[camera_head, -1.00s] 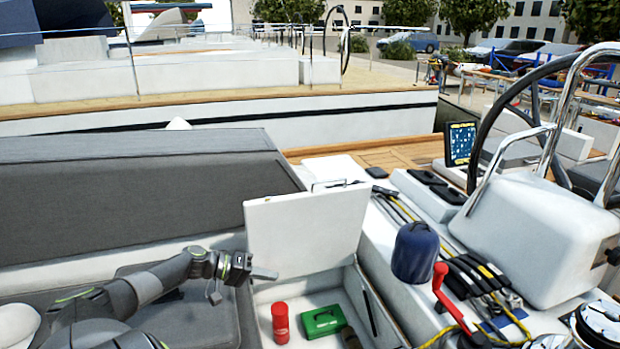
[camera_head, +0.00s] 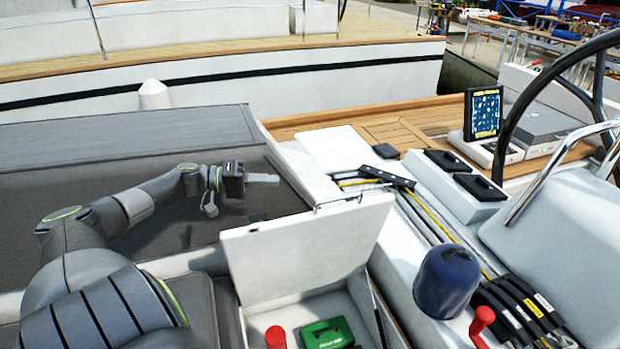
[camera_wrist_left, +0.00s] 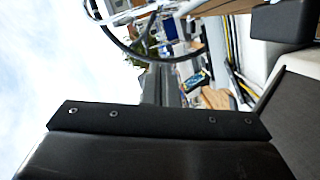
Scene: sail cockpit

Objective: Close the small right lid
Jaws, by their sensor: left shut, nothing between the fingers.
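The small white lid (camera_head: 305,245) stands open, tilted up at the back of a white locker, with a metal handle (camera_head: 338,201) on its top edge. The open locker holds a red cylinder (camera_head: 276,338) and a green box (camera_head: 327,334). My left gripper (camera_head: 272,179) is shut and empty. It is in the air above and behind the lid's upper left corner, apart from it, in front of the grey backrest. In the left wrist view a dark part of my own gripper fills the lower part. My right gripper is not in view.
A blue bag (camera_head: 446,282), a red winch handle (camera_head: 481,325) and several black rope clutches (camera_head: 515,310) lie right of the locker. A grey backrest (camera_head: 120,150) stands behind my left arm. The steering wheel (camera_head: 560,85) is at the far right.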

